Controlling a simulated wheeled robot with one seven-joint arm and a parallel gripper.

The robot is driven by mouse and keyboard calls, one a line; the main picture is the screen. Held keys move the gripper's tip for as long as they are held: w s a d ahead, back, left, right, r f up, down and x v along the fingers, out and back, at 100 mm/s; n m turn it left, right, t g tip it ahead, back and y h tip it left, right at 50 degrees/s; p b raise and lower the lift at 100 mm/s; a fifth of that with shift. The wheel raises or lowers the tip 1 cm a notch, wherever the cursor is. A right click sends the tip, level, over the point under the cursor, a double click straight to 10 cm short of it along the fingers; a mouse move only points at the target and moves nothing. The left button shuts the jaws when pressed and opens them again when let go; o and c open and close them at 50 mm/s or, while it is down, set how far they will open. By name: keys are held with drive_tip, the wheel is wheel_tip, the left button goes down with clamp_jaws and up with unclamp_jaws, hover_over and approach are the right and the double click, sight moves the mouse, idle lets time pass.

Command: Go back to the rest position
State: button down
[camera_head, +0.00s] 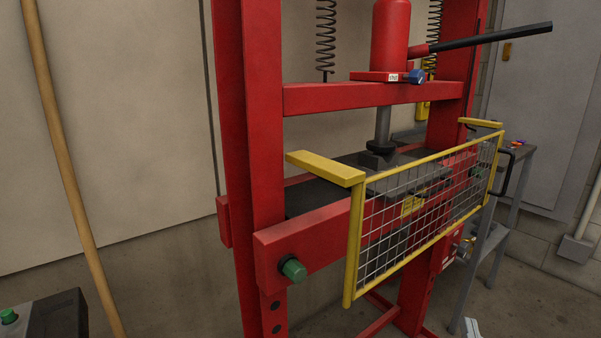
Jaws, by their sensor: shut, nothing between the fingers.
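No part that I can make out as my gripper shows in the head view. A red shop press (266,120) stands in front of me. Its red jack (390,35) sits on the upper crossbeam, with a black handle (490,37) pointing right. A yellow-framed mesh guard (400,225) hangs across the front of the press bed. A dark ram (382,125) reaches down to dark plates on the bed.
A wooden pole (65,155) leans at the left. A dark box with a green button (9,316) is at the lower left. A grey stand (483,245) and a grey cabinet (545,110) are at the right. A small pale object (472,327) at the bottom edge is mostly cut off.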

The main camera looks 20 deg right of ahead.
drive_tip(key=s+a+f+n+g+y, duration=0.1)
drive_tip(key=s+a+f+n+y, duration=0.15)
drive_tip(key=s+a, duration=0.6)
drive_tip(key=s+a+f+n+g+y, duration=0.1)
drive_tip(key=s+a+f+n+y, duration=0.25)
drive_tip(key=s, duration=0.75)
drive_tip(key=s+a+n+g+y, duration=0.2)
drive_tip(key=s+a+y, duration=0.2)
drive_tip(key=s+a, duration=0.55)
wheel_tip(320, 180, up, 26)
drive_tip(key=p, duration=2.5)
drive_tip(key=shift+d+f+p, duration=0.2)
drive_tip(key=shift+d+p, duration=0.15)
drive_tip(key=shift+p, duration=0.05)
